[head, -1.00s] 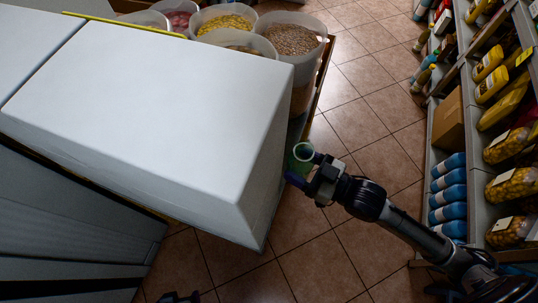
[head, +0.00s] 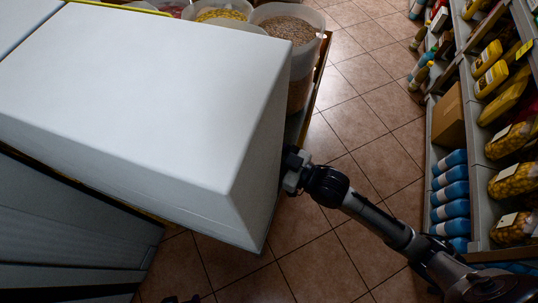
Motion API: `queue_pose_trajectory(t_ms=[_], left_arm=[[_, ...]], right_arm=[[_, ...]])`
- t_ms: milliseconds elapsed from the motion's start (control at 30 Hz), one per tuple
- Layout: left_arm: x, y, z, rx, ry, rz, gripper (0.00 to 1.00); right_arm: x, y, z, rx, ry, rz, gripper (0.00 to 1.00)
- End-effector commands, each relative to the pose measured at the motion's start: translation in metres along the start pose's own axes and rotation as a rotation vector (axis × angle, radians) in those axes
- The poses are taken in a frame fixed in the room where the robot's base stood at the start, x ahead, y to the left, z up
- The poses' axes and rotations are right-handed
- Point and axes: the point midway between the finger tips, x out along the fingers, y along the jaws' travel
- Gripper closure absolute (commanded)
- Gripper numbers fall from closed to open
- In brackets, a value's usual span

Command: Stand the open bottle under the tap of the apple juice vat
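My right gripper (head: 293,172) reaches in from the right and is partly hidden behind the right edge of the large white box-shaped block. Its fingertips are out of sight, so I cannot see whether they are closed. The open bottle is hidden now; it showed at this gripper a second ago as a greenish round mouth. I cannot make out the apple juice vat or its tap. A small dark part at the bottom edge may be my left gripper (head: 181,299); its fingers are too cut off to read.
The white block (head: 150,95) fills the upper left and blocks the view behind it. Tubs of grain and beans (head: 288,30) stand beyond it. A shelf (head: 475,190) with blue bottles (head: 450,190) and jars runs along the right. Tiled floor (head: 365,120) lies clear between.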

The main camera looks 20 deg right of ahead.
Motion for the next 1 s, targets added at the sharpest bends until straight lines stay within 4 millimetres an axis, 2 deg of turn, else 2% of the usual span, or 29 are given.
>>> queue_pose_trajectory(t_ms=[267,300,533,1000], left_arm=[[-0.0001,-0.002,0.0003,0.007,-0.001,-0.005,0.21],[-0.0003,-0.002,0.0003,0.007,-0.001,-0.005,0.21],[-0.0003,-0.0019,0.0002,0.006,0.0,-0.005,0.21],[-0.0012,0.0017,-0.0009,-0.006,0.002,0.004,0.21]], right_arm=[[-0.0005,0.0,0.0027,0.0,0.001,0.0,0.72],[-0.0005,0.0,0.0024,0.0,0.001,0.0,0.35],[-0.0005,0.0,0.0025,0.0,0.0,0.0,0.13],[-0.0005,0.0,-0.0014,0.0,0.001,0.0,0.13]])
